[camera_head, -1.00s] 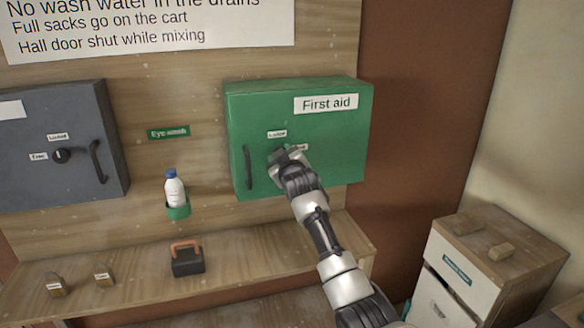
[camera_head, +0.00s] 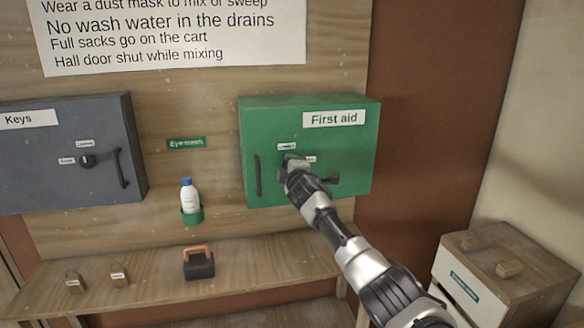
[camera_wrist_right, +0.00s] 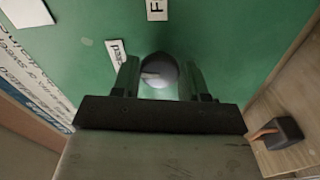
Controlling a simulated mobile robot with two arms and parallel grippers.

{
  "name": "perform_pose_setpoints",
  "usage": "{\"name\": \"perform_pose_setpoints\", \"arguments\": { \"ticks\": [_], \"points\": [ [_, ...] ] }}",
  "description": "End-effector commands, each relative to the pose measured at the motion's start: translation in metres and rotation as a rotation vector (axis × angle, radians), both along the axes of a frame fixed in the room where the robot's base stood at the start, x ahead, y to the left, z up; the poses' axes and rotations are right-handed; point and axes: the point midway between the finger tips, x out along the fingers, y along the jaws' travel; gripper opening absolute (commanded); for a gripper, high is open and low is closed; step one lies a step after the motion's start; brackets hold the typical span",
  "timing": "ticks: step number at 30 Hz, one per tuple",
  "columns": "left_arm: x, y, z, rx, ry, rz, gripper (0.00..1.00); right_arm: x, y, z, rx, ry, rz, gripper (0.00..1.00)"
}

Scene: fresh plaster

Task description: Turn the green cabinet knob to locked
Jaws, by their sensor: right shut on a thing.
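The green First aid cabinet (camera_head: 352,150) hangs on the board with its door shut and a dark handle (camera_head: 258,176) at its left. My right gripper (camera_head: 291,165) is at the cabinet front and covers the knob in the head view. In the right wrist view the round grey knob (camera_wrist_right: 160,70) sits between the two fingers, and my right gripper (camera_wrist_right: 158,82) is shut on it. A pale mark on the knob points left, roughly to the side of the partly hidden Locked label (camera_wrist_right: 115,50). A label starting with F (camera_wrist_right: 157,9) is above the knob. My left gripper is not in view.
A grey Keys cabinet (camera_head: 60,150) with its own knob (camera_head: 87,160) hangs at the left. A white drawer unit (camera_head: 462,290) stands at the right.

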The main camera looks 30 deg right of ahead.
Motion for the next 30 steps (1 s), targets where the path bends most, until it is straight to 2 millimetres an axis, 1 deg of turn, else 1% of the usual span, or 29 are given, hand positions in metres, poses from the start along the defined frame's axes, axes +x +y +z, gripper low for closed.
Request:
{"name": "perform_pose_setpoints", "arguments": {
  "ticks": [1, 6, 8, 15, 26, 27, 29, 30],
  "points": [
    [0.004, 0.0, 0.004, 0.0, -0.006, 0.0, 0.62, 0.0, -0.001, 0.004, -0.028, 0.004, 0.001, 0.01],
    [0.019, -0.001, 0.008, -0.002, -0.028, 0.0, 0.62, 0.0, 0.0, 0.003, -0.1, 0.021, 0.001, 0.01],
    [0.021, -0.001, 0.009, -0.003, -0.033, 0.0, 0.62, 0.0, 0.0, 0.003, -0.117, 0.026, 0.001, 0.01],
    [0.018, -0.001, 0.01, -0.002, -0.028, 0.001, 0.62, 0.0, 0.0, 0.002, -0.151, 0.034, 0.001, 0.01],
    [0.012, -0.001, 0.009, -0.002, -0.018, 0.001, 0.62, 0.0, 0.0, 0.002, -0.157, 0.036, 0.001, 0.01],
    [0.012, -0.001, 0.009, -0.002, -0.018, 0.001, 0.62, 0.0, 0.0, 0.002, -0.157, 0.036, 0.001, 0.47],
    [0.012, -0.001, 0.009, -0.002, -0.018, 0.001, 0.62, 0.0, 0.0, 0.001, -0.157, 0.036, 0.001, 0.56],
    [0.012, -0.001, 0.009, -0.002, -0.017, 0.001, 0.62, 0.0, 0.0, 0.001, -0.156, 0.035, 0.001, 0.62]
  ]
}}
